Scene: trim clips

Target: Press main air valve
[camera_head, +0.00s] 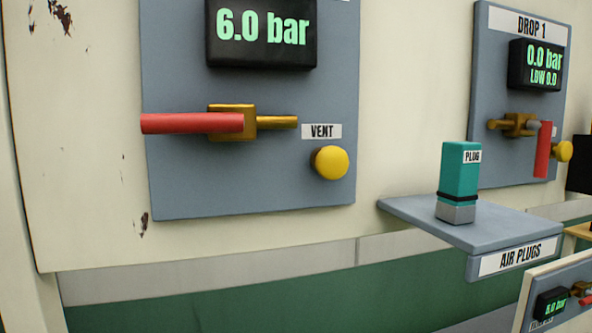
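The main air valve is on a grey panel at the left in the head view. Its red handle (192,123) lies level and points left from a brass body (240,121). A brass pipe stub sticks out to the right of the body. A black display (261,30) above it reads 6.0 bar. The panel's upper label is cut off by the top edge. A yellow round button (330,162) sits below right of the valve under a VENT label (321,131). My gripper is not in view.
A shelf (420,222) marked AIR PLUGS juts out at the right and bears a teal plug (460,175). Behind it, the DROP 1 panel (487,80) has a display reading 0.0 bar and a red handle (543,150) hanging down. A smaller panel (535,287) shows lower right.

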